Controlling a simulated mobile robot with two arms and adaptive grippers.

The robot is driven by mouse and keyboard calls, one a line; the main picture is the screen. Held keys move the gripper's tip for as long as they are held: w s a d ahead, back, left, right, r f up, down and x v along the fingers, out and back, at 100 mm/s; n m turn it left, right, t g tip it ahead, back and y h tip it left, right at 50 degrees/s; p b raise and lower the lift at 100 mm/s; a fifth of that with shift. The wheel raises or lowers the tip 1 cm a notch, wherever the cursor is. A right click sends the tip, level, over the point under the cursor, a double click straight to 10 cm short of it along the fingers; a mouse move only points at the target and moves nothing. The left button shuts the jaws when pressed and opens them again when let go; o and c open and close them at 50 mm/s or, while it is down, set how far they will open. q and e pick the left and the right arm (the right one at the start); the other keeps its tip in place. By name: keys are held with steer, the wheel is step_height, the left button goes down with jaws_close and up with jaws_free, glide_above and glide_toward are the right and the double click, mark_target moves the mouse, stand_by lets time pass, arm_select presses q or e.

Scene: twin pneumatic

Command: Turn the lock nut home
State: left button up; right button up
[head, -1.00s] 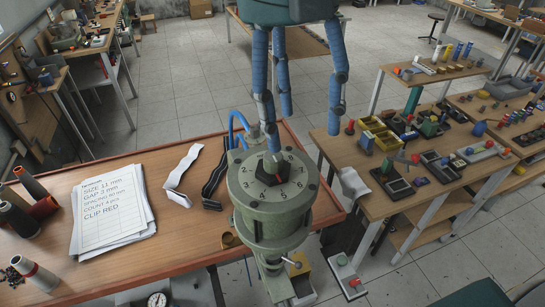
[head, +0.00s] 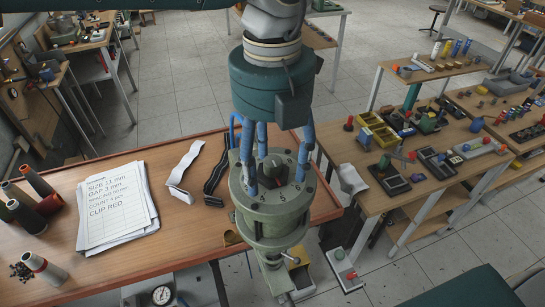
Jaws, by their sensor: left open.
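The lock nut (head: 273,166) is a small dark piece at the centre of a grey-green round head with a numbered dial face (head: 262,196), standing at the front edge of the wooden table. My left gripper (head: 276,174) comes down from above in the head view, with a teal body and blue fingers. Its fingers are open and spread around the nut, their tips low at the dial face. I cannot tell whether any finger touches the nut. The fingers cover part of the dial. My right gripper is not in view.
A stack of written sheets (head: 115,208) lies on the wooden table (head: 180,245), with spools (head: 28,215) to its left. Two strips (head: 182,163) lie left of the dial. A bench (head: 345,145) with several small parts stands to the right.

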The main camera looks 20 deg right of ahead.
arm_select(q)
steer(key=shift+c, duration=0.6)
steer(key=c, duration=0.8)
steer(key=shift+f, duration=0.1)
steer(key=shift+c, duration=1.2)
steer(key=shift+f+m+b, duration=0.2)
steer(key=shift+m+b, duration=0.75)
steer(key=shift+m, duration=0.15)
steer(key=m+b, duration=0.1)
steer(key=m, duration=0.1)
steer(key=shift+m, duration=0.3)
steer(key=m+b, duration=0.1)
steer(key=m, duration=0.2)
steer(key=shift+m, duration=0.3)
steer(key=shift+w+r+m+b, duration=0.1)
steer(key=shift+m+b, duration=0.3)
steer(key=shift+m, duration=1.4)
